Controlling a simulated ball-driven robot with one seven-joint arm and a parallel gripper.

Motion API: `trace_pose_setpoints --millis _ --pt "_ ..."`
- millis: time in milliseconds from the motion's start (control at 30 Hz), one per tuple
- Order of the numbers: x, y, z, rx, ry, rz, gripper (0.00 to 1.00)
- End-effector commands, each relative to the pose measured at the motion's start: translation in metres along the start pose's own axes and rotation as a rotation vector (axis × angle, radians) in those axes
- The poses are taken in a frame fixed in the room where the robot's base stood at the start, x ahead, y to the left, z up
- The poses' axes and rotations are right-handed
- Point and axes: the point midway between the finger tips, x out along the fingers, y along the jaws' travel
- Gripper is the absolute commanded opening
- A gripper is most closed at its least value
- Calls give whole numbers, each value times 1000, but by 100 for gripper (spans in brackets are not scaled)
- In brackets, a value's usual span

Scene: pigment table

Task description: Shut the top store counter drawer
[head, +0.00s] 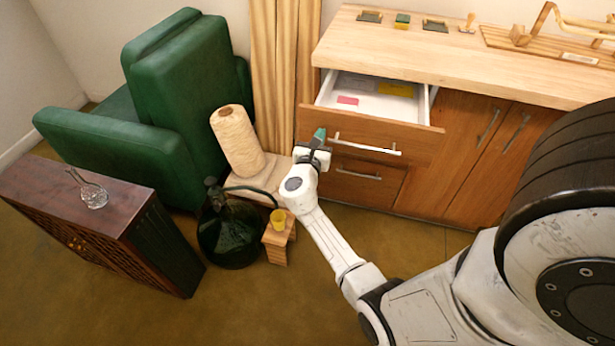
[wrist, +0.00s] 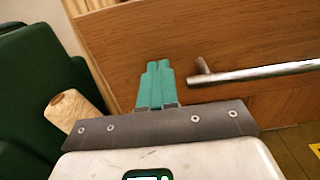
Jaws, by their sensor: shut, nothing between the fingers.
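The top store counter drawer (head: 420,142) is pulled open, with its white inside showing. Its wooden front fills much of the wrist view (wrist: 200,35). A metal bar handle (head: 366,147) crosses the front; in the wrist view the handle (wrist: 260,73) lies to the right of my fingers. My gripper (head: 320,134) is at the left part of the drawer front, left of the handle. Its green fingertips (wrist: 157,70) are together with nothing between them. They point at the drawer front; I cannot tell whether they touch it.
The lower drawer (head: 350,185) is shut below. The counter top (head: 440,60) holds small trays and a wooden rack.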

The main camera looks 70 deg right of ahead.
Motion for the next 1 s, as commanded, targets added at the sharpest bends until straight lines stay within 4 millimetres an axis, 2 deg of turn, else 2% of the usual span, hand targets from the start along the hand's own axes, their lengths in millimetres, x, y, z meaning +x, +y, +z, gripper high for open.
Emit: trace_pose_setpoints --millis 33,100,600,800,1000 --pt "17 -2 -7 6 -2 -8 0" --pt "36 -2 -7 5 -3 -8 0" --pt "174 -2 -8 3 -2 -4 0" --pt "218 -1 -7 2 -1 -2 0" --pt "247 -1 -5 0 0 -2 0"
